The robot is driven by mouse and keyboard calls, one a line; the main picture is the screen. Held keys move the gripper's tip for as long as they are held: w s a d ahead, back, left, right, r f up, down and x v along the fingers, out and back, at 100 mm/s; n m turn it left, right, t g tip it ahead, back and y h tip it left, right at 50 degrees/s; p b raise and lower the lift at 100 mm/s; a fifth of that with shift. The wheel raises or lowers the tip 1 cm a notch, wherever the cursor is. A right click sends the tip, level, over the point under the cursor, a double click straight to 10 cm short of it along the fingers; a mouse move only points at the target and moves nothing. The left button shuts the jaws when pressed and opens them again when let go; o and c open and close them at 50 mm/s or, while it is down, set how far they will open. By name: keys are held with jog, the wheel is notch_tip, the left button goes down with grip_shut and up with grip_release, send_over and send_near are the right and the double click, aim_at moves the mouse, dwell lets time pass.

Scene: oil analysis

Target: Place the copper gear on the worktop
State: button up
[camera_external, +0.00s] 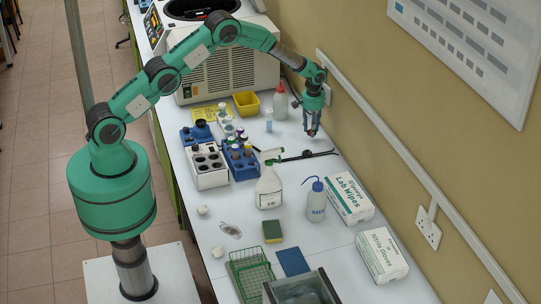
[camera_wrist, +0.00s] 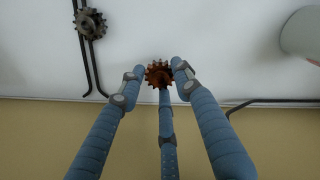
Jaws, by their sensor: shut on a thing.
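The copper gear (camera_wrist: 158,74) is a small toothed brown-orange disc. In the wrist view my gripper (camera_wrist: 159,70) has its blue fingers closed around it. In the external view my gripper (camera_external: 311,133) points down over the far right side of the white worktop (camera_external: 225,210), close to the wall. The gear is too small there to make out clearly. The worktop also shows in the wrist view (camera_wrist: 200,35). I cannot tell how high the gear is above it.
A grey gear (camera_wrist: 90,22) lies by black rods (camera_wrist: 88,60); the rods also show in the external view (camera_external: 305,155). A red-capped bottle (camera_external: 280,102), yellow bin (camera_external: 246,104), spray bottle (camera_external: 269,187) and Lab Wipes box (camera_external: 350,198) stand around. Some bare worktop lies between them.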

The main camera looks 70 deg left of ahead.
jog(key=shift+f, duration=1.4)
jog(key=shift+f, duration=0.15)
jog(key=o, duration=1.3)
notch_tip(320, 180, up, 12)
jog(key=shift+r, duration=0.15)
